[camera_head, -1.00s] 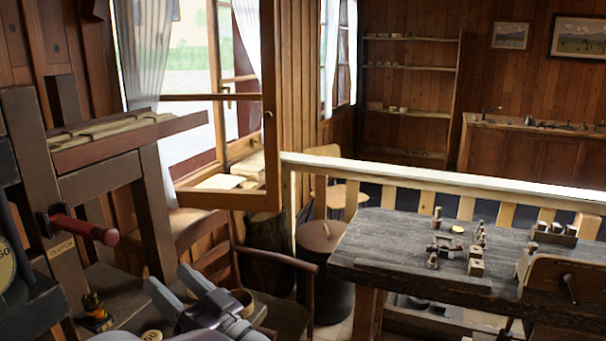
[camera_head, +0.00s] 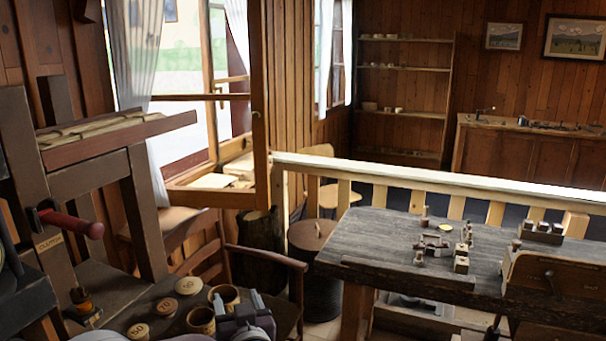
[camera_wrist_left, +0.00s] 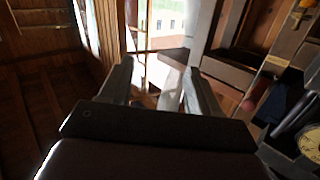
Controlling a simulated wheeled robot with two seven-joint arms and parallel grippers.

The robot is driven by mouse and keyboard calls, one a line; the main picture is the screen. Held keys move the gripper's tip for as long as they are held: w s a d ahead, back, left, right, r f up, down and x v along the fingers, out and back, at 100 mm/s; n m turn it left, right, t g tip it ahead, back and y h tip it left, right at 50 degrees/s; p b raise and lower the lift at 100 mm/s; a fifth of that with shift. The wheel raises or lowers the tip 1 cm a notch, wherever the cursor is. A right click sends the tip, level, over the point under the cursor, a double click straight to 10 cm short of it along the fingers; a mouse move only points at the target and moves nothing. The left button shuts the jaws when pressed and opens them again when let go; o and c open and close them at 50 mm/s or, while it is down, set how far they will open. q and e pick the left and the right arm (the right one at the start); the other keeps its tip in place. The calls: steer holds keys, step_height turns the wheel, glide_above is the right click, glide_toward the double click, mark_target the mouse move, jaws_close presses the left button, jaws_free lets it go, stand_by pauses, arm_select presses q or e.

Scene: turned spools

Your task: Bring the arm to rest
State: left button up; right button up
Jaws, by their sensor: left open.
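My left gripper (camera_head: 238,299) is at the bottom of the head view, low in front of the dark bench, with its fingers apart. It looks empty. In the left wrist view its two fingers (camera_wrist_left: 156,82) stand apart, with nothing between them but the bright window behind. Two round wooden cups (camera_head: 201,320) and several pale wooden discs (camera_head: 189,286) are on the bench top to its left; the nearer cup is close beside the gripper. I cannot tell whether they touch. My right gripper is in neither view.
A dark wooden press frame (camera_head: 100,180) with a red handle (camera_head: 78,224) stands at the left. A wooden chair (camera_head: 262,252) is behind the gripper. A workbench (camera_head: 380,240) with small turned pieces is at the right. A dial shows in the wrist view (camera_wrist_left: 309,140).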

arm_select(q)
steer(key=s+d+f+m+g+h, duration=0.35)
steer(key=s+f+g+h, duration=0.35)
steer(key=f, duration=0.5)
steer(key=s+a+f+g, duration=0.1)
steer(key=s+a+g, duration=0.2)
steer(key=s+a, duration=0.2)
steer(key=s+a+f+g+y, duration=0.1)
steer(key=s+a+g, duration=0.3)
steer(key=s, duration=0.6)
steer(key=shift+s+a+f+g, duration=0.3)
steer(key=shift+a+f, duration=0.05)
steer(key=shift+f, duration=0.25)
